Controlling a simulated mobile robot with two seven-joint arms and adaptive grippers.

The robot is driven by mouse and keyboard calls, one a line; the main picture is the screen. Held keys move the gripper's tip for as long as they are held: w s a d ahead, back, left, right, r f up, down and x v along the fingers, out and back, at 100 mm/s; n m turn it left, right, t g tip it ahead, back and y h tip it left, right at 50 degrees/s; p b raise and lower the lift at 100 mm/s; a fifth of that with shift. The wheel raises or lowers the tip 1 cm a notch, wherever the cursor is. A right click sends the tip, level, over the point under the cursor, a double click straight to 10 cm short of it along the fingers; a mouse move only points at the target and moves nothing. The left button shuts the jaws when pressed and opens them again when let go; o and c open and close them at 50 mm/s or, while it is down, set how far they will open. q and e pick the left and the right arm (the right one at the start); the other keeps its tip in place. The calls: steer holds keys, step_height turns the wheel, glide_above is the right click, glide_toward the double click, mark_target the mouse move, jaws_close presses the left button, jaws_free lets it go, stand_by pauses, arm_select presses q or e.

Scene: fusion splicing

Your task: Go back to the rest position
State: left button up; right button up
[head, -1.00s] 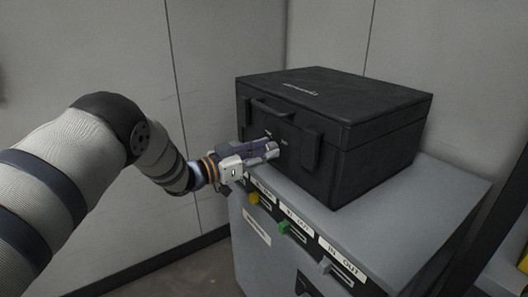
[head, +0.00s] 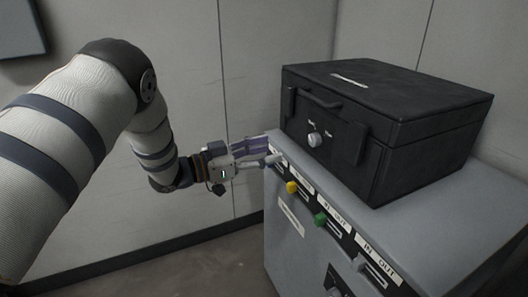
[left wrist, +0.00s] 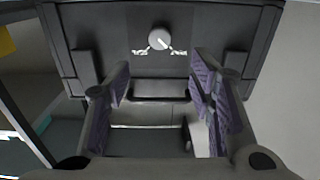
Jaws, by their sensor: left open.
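My left gripper (head: 268,152) is in the head view, left of the grey cabinet's front edge, and holds nothing. In the left wrist view its two purple-padded fingers (left wrist: 160,95) stand wide apart with empty space between them. The black case (head: 385,115) sits closed on the cabinet, with a handle and a round knob (head: 314,139) on its front. The knob also shows in the left wrist view (left wrist: 160,39), beyond the fingertips and apart from them. My right gripper is not in view.
The grey cabinet (head: 285,235) carries a yellow knob (head: 291,187), a green knob (head: 320,219) and a grey knob (head: 359,263) beside IN/OUT labels. Pale wall panels (head: 270,60) stand behind. The floor (head: 215,265) left of the cabinet is clear.

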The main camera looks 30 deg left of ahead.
arm_select(q)
steer(key=shift+s+a, duration=0.15)
steer(key=shift+s, duration=0.05)
steer(key=s+d+f+n+g+y+p, duration=0.1)
steer(key=s+f+n+g+y, duration=0.25)
steer(key=s+f, duration=0.6)
steer(key=s+d+f+n+g+y+p, duration=0.15)
steer(key=s+f+n+y, duration=0.35)
steer(key=f, duration=0.7)
steer(key=s+d+f+g+y+p, duration=0.1)
steer(key=s+g, duration=1)
steer(key=s, duration=2.5)
step_height(320, 180, down, 2)
steer(key=shift+s+d+f+m+g+y, duration=0.25)
steer(key=shift+s+d+m+g+y, duration=0.2)
steer(key=shift+y, duration=0.3)
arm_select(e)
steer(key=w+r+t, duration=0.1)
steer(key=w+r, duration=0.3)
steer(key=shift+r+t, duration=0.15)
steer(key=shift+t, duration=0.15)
arm_select(q)
steer(key=shift+o, duration=0.5)
steer(key=shift+w, duration=0.15)
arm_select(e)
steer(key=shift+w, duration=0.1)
